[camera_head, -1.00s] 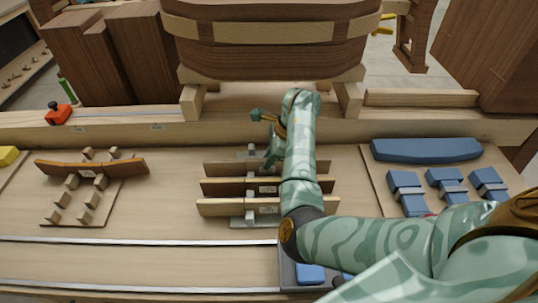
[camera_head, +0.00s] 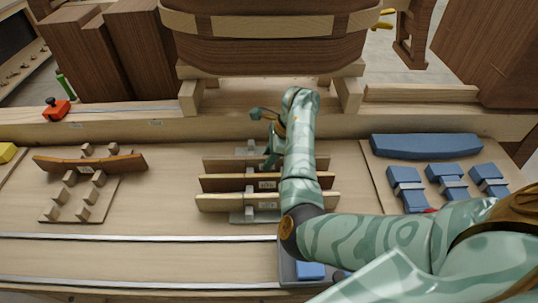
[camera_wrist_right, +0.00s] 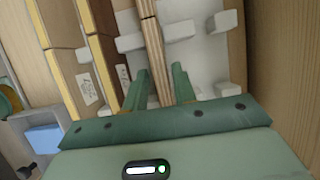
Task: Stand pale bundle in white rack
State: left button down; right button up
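The white rack (camera_head: 255,217) stands mid-bench and also shows in the wrist view (camera_wrist_right: 205,55) with its stubby pegs. Several thin wooden bundles stand on edge across it. The pale bundle, layered light-brown strips (camera_wrist_right: 153,60), is between the two fingers of my right gripper (camera_wrist_right: 163,85), which look closed against both its sides. It stands upright among the pegs; its lower edge is hard to see. In the head view it seems to be the rearmost piece (camera_head: 225,162), partly hidden by my right gripper (camera_head: 270,155). My left gripper is out of view.
Two labelled bundles, a dark one (camera_head: 225,183) and a light-edged one (camera_head: 225,203), stand close in front. A curved brown slat (camera_head: 90,163) lies on a pegged board at left. Blue blocks (camera_head: 445,180) and a blue curved piece (camera_head: 425,147) lie at right. Bench space left of the rack is clear.

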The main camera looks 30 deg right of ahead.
jog(key=shift+o, duration=0.7)
jog(key=shift+w, duration=0.15)
jog(key=p+v, duration=0.8)
jog(key=v, duration=0.8)
jog(key=shift+d, duration=0.1)
